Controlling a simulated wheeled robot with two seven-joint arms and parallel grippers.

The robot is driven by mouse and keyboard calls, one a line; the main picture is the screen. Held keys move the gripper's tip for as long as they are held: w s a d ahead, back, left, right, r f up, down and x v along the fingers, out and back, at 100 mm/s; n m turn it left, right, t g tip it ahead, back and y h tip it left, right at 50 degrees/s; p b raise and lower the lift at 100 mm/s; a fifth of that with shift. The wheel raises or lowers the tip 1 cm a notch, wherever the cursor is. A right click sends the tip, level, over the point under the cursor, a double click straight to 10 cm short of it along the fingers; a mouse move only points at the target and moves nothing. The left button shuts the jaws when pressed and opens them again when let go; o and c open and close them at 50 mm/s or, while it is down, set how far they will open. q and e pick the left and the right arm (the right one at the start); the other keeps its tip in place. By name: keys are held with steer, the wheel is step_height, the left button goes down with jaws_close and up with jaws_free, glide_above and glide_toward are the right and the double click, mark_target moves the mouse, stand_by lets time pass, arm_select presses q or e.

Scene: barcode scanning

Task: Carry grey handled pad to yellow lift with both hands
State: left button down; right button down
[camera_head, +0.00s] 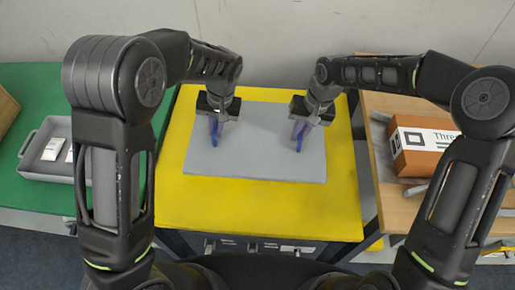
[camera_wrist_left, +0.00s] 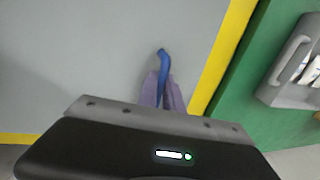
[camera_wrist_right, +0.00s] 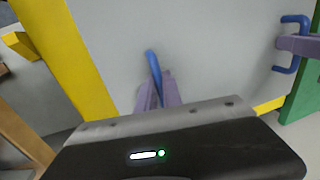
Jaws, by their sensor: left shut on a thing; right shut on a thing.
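The grey pad (camera_head: 258,155) is a flat rectangular plate with two blue handles. In the head view it lies over the yellow lift top (camera_head: 270,220), with yellow showing around it. I cannot tell whether it touches the lift. My left gripper (camera_head: 214,132) is shut on the left blue handle (camera_wrist_left: 163,65). My right gripper (camera_head: 299,132) is shut on the right blue handle (camera_wrist_right: 153,68). The purple fingers straddle the handles and hide parts of them. The right wrist view also shows the left handle (camera_wrist_right: 291,62) with a purple finger across it.
A green table (camera_head: 35,82) at the left holds a grey tray (camera_head: 50,178) with white items. A wooden table (camera_head: 380,102) at the right bears an orange and white box (camera_head: 410,160). A grey wall (camera_head: 290,30) stands behind.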

mark_target(218, 139)
arm_select(q)
steer(key=shift+f, duration=0.15)
arm_select(e)
steer(key=shift+f, duration=0.15)
